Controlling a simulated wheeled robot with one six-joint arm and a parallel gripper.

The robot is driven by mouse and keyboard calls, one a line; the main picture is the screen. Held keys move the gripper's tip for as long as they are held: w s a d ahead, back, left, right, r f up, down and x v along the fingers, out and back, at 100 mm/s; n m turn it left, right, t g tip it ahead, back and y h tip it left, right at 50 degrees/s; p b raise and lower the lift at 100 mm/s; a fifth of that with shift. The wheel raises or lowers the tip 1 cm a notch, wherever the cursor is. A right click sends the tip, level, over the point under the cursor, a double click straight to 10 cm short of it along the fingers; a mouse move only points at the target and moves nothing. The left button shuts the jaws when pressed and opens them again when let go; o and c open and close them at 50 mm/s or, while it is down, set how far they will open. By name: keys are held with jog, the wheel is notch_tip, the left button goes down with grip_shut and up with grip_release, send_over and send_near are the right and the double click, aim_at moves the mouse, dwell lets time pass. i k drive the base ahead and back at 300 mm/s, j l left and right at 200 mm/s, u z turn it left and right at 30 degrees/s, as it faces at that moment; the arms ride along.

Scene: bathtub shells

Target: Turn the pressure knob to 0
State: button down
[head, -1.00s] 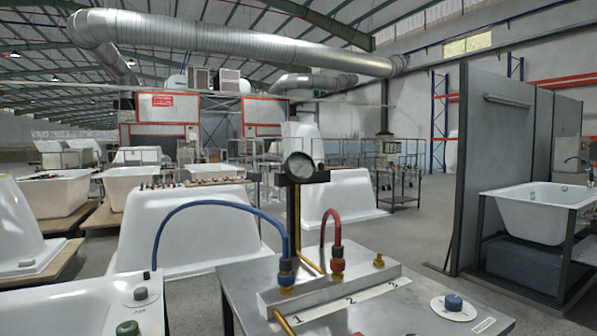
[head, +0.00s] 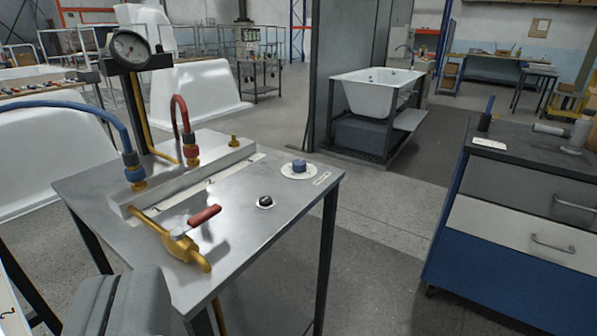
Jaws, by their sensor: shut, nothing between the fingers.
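A blue knob (head: 299,166) stands on a round white dial plate on the right back part of the metal bench (head: 255,230). A small label (head: 321,178) beside it is too small to read, as is the knob's setting. My grey gripper (head: 120,295) shows at the lower left, shut and empty, well apart from the knobs. Its tips are not clearly visible.
A red-handled brass valve (head: 195,230) and blue (head: 70,108) and red (head: 181,115) hoses rise from the bench's left half. A blue drawer cabinet (head: 510,220) stands at right. A white bathtub (head: 375,92) sits behind. The floor between bench and cabinet is clear.

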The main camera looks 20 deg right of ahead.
aim_at(297, 165)
jog(key=i+l, duration=0.6)
jog(key=l, duration=0.25)
jog(key=i+l, duration=0.25)
jog(key=l, duration=0.15)
